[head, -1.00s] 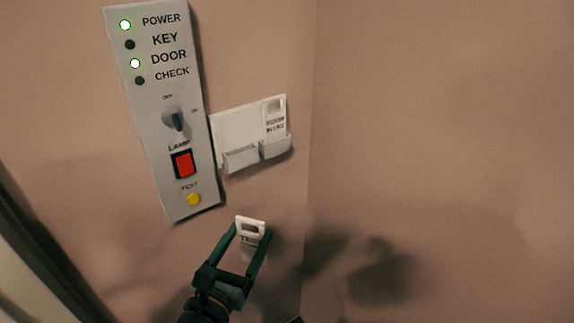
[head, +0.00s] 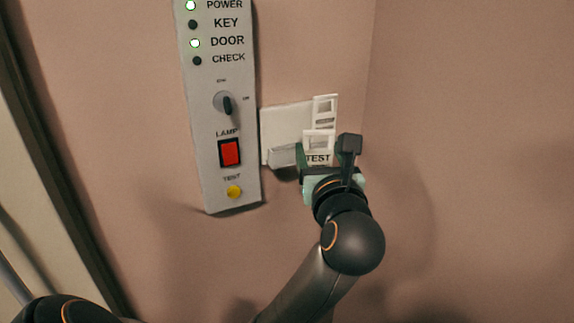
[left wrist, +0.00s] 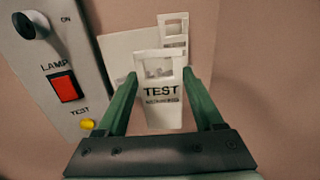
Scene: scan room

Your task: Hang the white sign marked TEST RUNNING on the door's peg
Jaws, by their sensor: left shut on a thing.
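The white sign marked TEST (head: 318,146) is held upright between the fingers of my left gripper (head: 322,163). In the left wrist view the sign (left wrist: 160,92) shows a slot opening at its top and the word TEST, with a smaller blurred line below. Both green fingers of the gripper (left wrist: 160,85) close on its sides. The gripper is in front of the wall holder and hides part of it. The door's peg is not in view. My right gripper is not in view.
A white wall holder (head: 282,122) with trays carries another white sign (head: 325,106). A grey control panel (head: 222,120) with a red switch and yellow button is left of it. A dark frame edge (head: 60,170) runs down the left. The wall at right is bare.

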